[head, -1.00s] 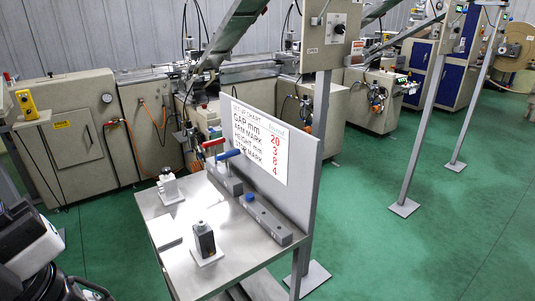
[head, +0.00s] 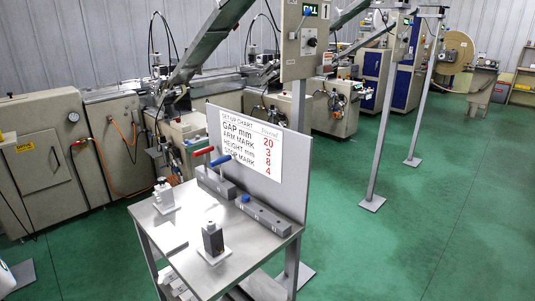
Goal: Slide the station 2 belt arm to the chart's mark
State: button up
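The set-up chart (head: 246,143) stands upright on a grey panel at the back of a small cart. It reads gap 20 mm, arm mark 3, height 8 mm and stop mark 4. Several sloping grey belt arms show along the machine line: one at left centre (head: 212,43), and others partly hidden behind the control post. I cannot tell from the picture which one belongs to station 2, and no scale marks are readable on them. My gripper is not in view.
More posts (head: 385,120) rise at right. Green floor (head: 440,230) is clear at right.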

aim_at(269, 65)
jog(key=i+l+z, duration=0.75)
jog(key=i+l, duration=0.2)
jog(key=i+l+z, duration=0.25)
jog(key=i, duration=0.3)
jog(key=i+z, duration=0.3)
jog(key=i, duration=0.25)
jog(key=i+u, duration=0.2)
jog(key=i, duration=0.4)
jog(key=i+l+u, duration=0.25)
jog(key=i, duration=0.3)
jog(key=i+j+u, duration=0.1)
jog(key=i+u, duration=0.2)
jog(key=i, duration=0.25)
jog(key=i+u, duration=0.3)
jog(key=i, duration=0.3)
jog(key=i+u, duration=0.3)
jog(key=i, duration=0.25)
jog(key=i+l+u, duration=0.1)
jog(key=i+u, duration=0.25)
jog(key=i, duration=0.2)
jog(key=i+u, duration=0.4)
jog(key=i+l+u, duration=0.1)
jog(key=i+u, duration=0.3)
jog(key=i, duration=0.2)
